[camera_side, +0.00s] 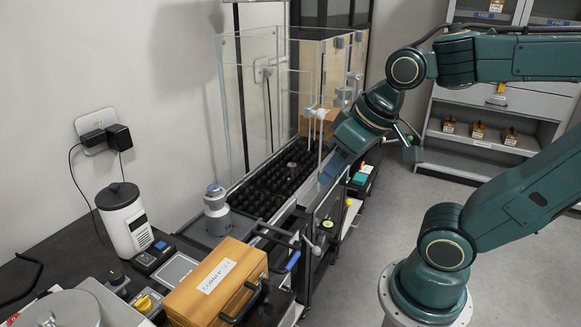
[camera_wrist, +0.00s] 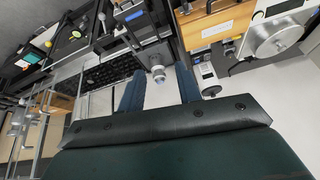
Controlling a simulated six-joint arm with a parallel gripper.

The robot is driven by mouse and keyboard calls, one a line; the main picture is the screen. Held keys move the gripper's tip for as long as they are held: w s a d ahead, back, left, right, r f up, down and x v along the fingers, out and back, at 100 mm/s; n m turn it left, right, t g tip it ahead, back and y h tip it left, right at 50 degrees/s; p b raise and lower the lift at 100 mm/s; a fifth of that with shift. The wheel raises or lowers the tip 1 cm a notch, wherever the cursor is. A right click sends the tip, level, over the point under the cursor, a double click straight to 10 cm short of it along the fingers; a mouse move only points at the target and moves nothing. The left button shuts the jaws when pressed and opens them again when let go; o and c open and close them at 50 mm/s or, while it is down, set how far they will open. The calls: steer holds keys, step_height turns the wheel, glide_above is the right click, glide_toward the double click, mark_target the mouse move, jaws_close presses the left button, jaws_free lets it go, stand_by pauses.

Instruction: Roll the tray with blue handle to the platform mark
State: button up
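A blue handle (camera_side: 292,261) shows in the side view at the near end of the roller track, behind the wooden case. A flat grey tray (camera_side: 195,232) lies at that end, bearing a grey cylindrical weight (camera_side: 216,212) with a knob. I cannot tell whether the handle belongs to this tray. The track of black rollers (camera_side: 265,190) runs back to a clear-walled enclosure. My gripper (camera_side: 332,168) is above the track's right edge, well apart from the handle. In the wrist view its two blue fingers (camera_wrist: 158,92) are spread and empty, with the weight (camera_wrist: 158,73) beyond them. I cannot make out the platform mark.
A wooden case (camera_side: 215,285) with a black handle stands near the track's front end. A white canister (camera_side: 127,220) and small devices stand on the left bench. Clear panels (camera_side: 250,90) rise around the track's far part. Open floor (camera_side: 400,200) lies to the right.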

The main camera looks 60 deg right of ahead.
steer(key=w+d+f+m+g, duration=0.2)
steer(key=w+d+f+m, duration=0.3)
steer(key=w+f+m, duration=0.35)
steer(key=m+g, duration=0.1)
steer(key=m, duration=0.7)
glide_above(295, 257)
steer(key=s, duration=0.3)
step_height(295, 257, down, 15)
steer(key=shift+w+f, duration=0.45)
steer(key=shift+f, duration=1.75)
steer(key=shift+w+f, duration=0.4)
steer(key=shift+f, duration=1.85)
steer(key=shift+w+f, duration=0.45)
steer(key=shift+f, duration=1.75)
jaws_close()
